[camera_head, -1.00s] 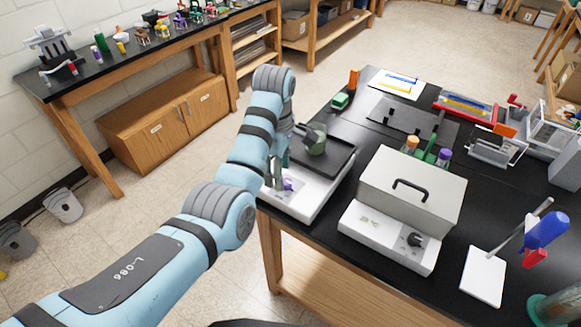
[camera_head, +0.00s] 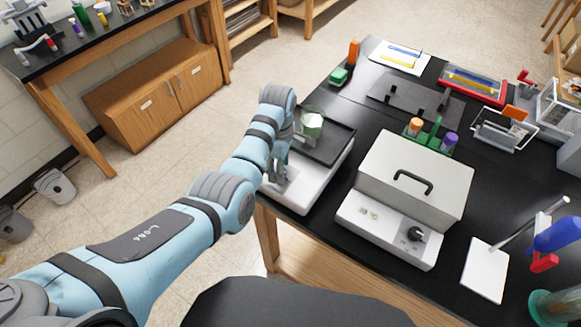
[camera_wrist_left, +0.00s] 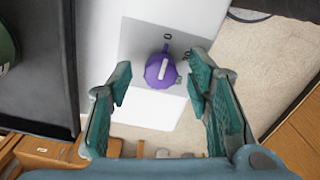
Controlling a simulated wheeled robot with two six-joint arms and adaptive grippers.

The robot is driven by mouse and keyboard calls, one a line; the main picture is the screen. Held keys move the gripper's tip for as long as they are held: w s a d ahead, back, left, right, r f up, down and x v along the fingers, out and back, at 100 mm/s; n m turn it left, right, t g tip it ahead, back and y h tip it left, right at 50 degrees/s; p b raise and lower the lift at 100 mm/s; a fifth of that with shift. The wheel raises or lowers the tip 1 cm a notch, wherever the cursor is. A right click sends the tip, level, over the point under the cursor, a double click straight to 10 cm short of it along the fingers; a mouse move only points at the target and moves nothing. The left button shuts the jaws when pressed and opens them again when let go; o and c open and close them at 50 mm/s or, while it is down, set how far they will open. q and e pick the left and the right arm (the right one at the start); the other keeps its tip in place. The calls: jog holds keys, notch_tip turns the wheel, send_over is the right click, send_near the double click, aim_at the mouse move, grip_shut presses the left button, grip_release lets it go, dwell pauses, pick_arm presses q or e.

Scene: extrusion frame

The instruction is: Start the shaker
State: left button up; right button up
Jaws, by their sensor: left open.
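The shaker (camera_head: 318,187) is a white box at the table's left edge with a black tray (camera_head: 338,150) on top. A green beaker (camera_head: 312,122) stands on the tray; its edge shows at the left of the wrist view (camera_wrist_left: 5,48). The shaker's purple knob (camera_wrist_left: 161,72), with a white mark, sits on a grey panel (camera_wrist_left: 138,40) in the left wrist view. My left gripper (camera_wrist_left: 160,84) is open, its fingers on either side of the knob in that view. I see no contact. In the head view the left gripper (camera_head: 279,170) mostly hides the knob. My right gripper is out of view.
A grey lidded box device (camera_head: 425,170) with a black handle and dial stands to the right. Behind it are a green rack with orange and purple caps (camera_head: 430,135) and a dark plate (camera_head: 410,97). A white plate with a rod (camera_head: 483,268) stands front right.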

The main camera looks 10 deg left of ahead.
pick_arm(q)
jog(key=shift+w+a+f, duration=0.1)
jog(key=shift+w+f, duration=0.15)
jog(key=shift+f, duration=0.3)
jog(key=shift+s+r, duration=0.15)
jog(key=shift+s, duration=0.1)
jog(key=shift+c, duration=0.6)
jog(key=shift+s+r, duration=0.1)
jog(key=shift+s, duration=0.05)
jog(key=c, duration=0.6)
grip_shut()
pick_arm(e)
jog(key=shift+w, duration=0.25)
